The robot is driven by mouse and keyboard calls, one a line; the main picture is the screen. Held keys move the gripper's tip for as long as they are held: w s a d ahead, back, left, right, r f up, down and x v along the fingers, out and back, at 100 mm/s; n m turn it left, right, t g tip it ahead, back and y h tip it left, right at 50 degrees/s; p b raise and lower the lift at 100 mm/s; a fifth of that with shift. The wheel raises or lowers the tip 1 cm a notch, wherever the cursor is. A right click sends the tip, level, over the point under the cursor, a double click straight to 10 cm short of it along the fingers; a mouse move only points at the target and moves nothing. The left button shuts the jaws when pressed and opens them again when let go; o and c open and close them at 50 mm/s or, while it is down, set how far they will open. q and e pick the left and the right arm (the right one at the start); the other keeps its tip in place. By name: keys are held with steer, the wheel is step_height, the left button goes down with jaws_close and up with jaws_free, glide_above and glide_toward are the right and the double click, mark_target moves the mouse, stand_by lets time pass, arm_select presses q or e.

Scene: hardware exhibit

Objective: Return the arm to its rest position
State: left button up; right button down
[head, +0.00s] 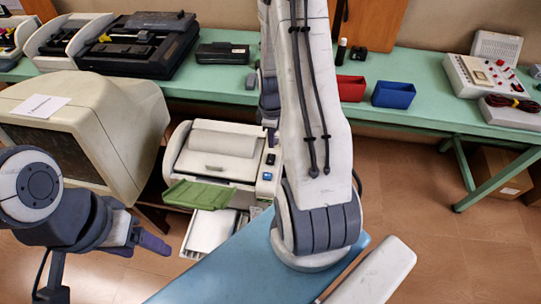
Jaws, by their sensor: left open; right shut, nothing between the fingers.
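My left gripper (148,241) is at the lower left, in front of the beige monitor, with its purple-grey fingers pointing right. It is open and nothing shows between its fingers. My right arm (318,110) fills the centre, a white link with dark cables running up from a ribbed grey joint. My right gripper (271,132) is mostly hidden behind this link. Only dark grey parts show at its left edge, above the printer; it is shut and no held object shows.
A green table (430,90) runs across the back with a red bin (350,88), a blue bin (393,95) and a control box (487,80). The beige monitor (135,120) stands left; a printer (215,150) with a green tray (198,195) is at centre.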

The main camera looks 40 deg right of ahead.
steer(key=shift+r+p, duration=0.4)
steer(key=shift+r, duration=0.35)
steer(key=a+r, duration=0.6)
steer(key=a, duration=0.3)
steer(key=a+r, duration=0.6)
steer(key=a, duration=0.4)
steer(key=s+a+r, duration=0.4)
steer(key=s+a, duration=0.2)
steer(key=s, duration=0.2)
steer(key=s+a+r+m+y, duration=0.1)
steer(key=s+a+r, duration=0.3)
steer(key=s+a, duration=0.2)
steer(key=shift+s+r, duration=0.2)
steer(key=shift+s, duration=1)
